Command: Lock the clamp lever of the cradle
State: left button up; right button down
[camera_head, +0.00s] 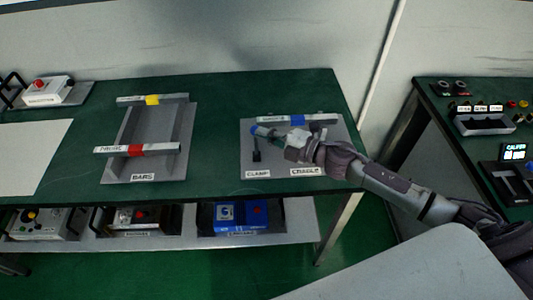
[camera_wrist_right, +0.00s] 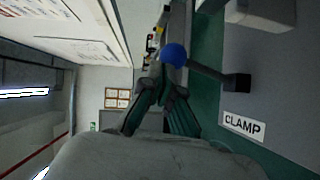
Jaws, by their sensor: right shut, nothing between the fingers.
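The cradle's grey base plate (camera_head: 335,158) lies on the right part of the green table, with labels CLAMP and CRADLE along its front. The clamp lever is a dark rod with a blue ball knob (camera_head: 254,129), on the plate's left side above the CLAMP label. In the right wrist view the blue knob (camera_wrist_right: 174,54) is at the fingertips, and its rod runs right to a dark pivot block. My right gripper (camera_head: 277,135) is shut and empty, its tips close beside the knob; I cannot tell whether they touch. My left gripper is not in view.
A bar with a blue band (camera_head: 295,119) lies across the cradle behind my gripper. A grey BARS tray (camera_head: 150,118) with red-banded and yellow-banded bars stands to the left. A lower shelf holds several boxes. A console table (camera_head: 470,140) stands at right.

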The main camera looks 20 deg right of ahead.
jog(key=shift+w+d, duration=0.1)
jog(key=shift+w, duration=0.25)
jog(key=shift+r, duration=0.1)
dwell(0.4)
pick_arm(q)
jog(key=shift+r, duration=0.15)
pick_arm(e)
jog(key=shift+d, duration=0.1)
